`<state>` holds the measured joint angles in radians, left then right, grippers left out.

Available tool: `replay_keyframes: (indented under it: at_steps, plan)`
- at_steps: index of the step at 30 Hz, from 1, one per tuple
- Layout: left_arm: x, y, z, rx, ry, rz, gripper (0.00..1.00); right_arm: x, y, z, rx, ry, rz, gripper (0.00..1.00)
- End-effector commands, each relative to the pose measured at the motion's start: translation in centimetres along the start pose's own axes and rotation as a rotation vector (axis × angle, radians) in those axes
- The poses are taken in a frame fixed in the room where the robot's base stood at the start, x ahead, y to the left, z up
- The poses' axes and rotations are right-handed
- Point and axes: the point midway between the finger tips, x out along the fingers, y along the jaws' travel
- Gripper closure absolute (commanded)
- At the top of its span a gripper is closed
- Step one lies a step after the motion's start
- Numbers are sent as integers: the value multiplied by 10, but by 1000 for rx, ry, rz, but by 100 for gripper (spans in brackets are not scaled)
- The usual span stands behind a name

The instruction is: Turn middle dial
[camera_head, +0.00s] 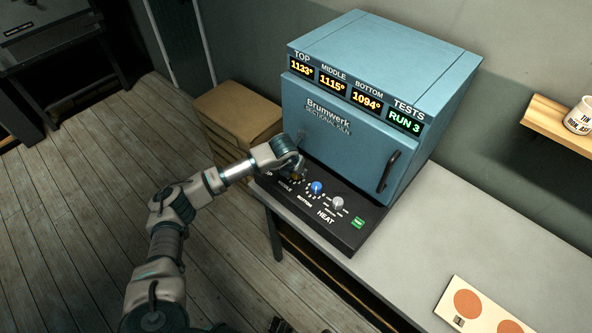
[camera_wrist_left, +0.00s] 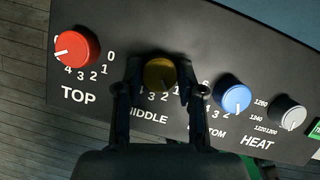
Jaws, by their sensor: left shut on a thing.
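The middle dial (camera_wrist_left: 159,74) is a yellow knob on the kiln's black control panel (camera_head: 330,232). In the left wrist view my left gripper (camera_wrist_left: 158,88) has a finger on each side of it and is shut on it. In the head view the left gripper (camera_head: 297,172) covers the yellow dial and the red one. The red top dial (camera_wrist_left: 77,47) is to the left of the gripper. The blue bottom dial (camera_wrist_left: 232,94) is to its right, close to the right finger, and also shows in the head view (camera_head: 317,188). My right gripper is not in view.
The blue kiln (camera_head: 375,90) reads TOP 1133, MIDDLE 1115, BOTTOM 1094 and RUN 3. A grey heat dial (camera_head: 337,203) and a green button (camera_head: 357,223) are on the panel's right. Brown boxes (camera_head: 238,112) stand behind the arm. The grey table (camera_head: 430,235) is largely clear.

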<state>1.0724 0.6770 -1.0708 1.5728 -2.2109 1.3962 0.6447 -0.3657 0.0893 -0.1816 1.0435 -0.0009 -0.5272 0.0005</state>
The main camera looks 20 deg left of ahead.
Motion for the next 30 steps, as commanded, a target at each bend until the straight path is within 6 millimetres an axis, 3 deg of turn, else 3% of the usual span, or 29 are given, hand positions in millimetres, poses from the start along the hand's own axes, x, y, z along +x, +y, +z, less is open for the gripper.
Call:
replay_keyframes:
  at_steps: [18, 30]
  plan:
    - [0, -3, 2, -537, -3, 221, 97, -2, 0, -12, 0, 6, -1, 100]
    - [0, -4, 3, -791, -2, 326, 97, -6, 1, -18, 2, 12, 0, 100]
